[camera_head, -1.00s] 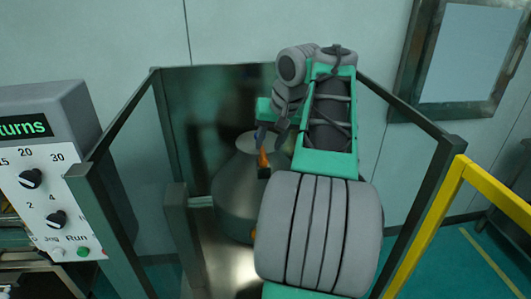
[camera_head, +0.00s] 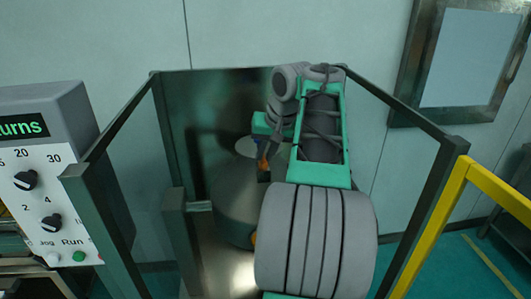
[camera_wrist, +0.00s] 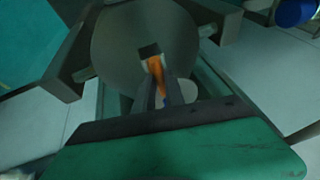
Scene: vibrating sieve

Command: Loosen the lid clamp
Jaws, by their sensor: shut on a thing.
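The lid clamp shows as a small orange lever (camera_wrist: 156,75) with a dark block at its end in the wrist view. Its orange part (camera_head: 262,163) also shows in the head view, at the right of the pale top of the round grey sieve vessel (camera_head: 233,207). My gripper (camera_wrist: 163,84) is shut on the orange lever, with a dark finger on each side of it. In the head view my arm covers the right part of the vessel, and the fingers are mostly hidden. The rest of the clamp is hidden.
A dark-framed guard (camera_head: 113,118) with clear panels surrounds the vessel. A control box (camera_head: 45,185) with knobs and a green button stands at the left. A yellow rail (camera_head: 452,202) stands at the right.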

